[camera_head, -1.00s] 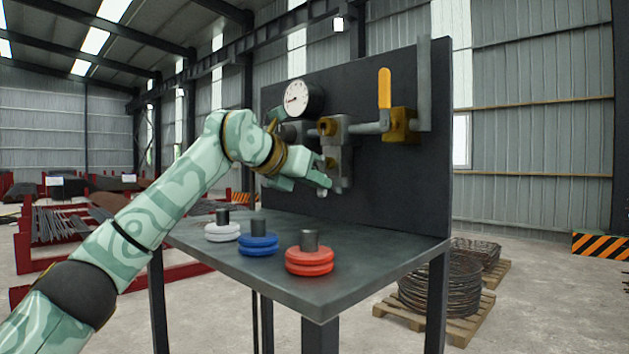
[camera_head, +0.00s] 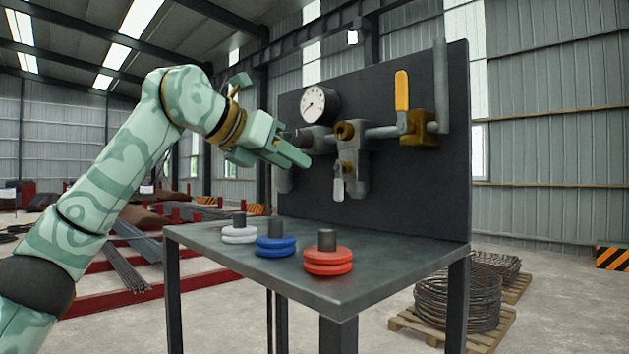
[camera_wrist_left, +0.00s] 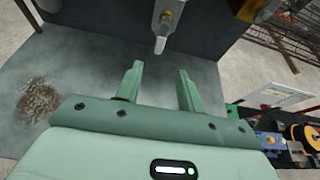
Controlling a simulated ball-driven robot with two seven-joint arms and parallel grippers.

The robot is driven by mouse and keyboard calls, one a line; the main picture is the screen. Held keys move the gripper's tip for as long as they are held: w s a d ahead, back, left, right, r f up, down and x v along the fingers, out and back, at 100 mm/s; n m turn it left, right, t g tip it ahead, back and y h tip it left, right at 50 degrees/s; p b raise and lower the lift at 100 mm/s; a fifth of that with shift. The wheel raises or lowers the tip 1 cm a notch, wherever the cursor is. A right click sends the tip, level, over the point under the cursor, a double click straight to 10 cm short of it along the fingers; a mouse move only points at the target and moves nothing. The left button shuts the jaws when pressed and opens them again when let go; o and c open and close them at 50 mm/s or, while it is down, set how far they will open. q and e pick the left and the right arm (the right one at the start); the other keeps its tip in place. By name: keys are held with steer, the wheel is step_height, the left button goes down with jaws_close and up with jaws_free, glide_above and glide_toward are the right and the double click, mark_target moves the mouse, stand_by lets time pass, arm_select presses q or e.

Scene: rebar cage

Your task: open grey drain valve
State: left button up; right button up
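The grey drain valve handle (camera_head: 338,188) is a short light grey lever. It hangs down from a brass fitting (camera_head: 346,166) at the bottom of the grey valve body on the panel. In the left wrist view the handle (camera_wrist_left: 161,43) points toward my gripper, just beyond the fingertips. My left gripper (camera_head: 300,160) is to the left of the handle and apart from it in the head view. Its fingers (camera_wrist_left: 160,70) stand apart in the wrist view, with nothing between them. My right gripper is in neither view.
A yellow-handled valve (camera_head: 402,92) and a pressure gauge (camera_head: 319,104) are higher on the dark panel (camera_head: 430,190). White (camera_head: 239,234), blue (camera_head: 275,244) and red (camera_head: 327,262) discs with grey posts stand on the table (camera_head: 220,263) below. Open air lies left of the panel.

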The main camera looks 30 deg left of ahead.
arm_select(q)
steer(key=v, duration=0.4)
steer(key=shift+s, duration=0.2)
stand_by(0.3)
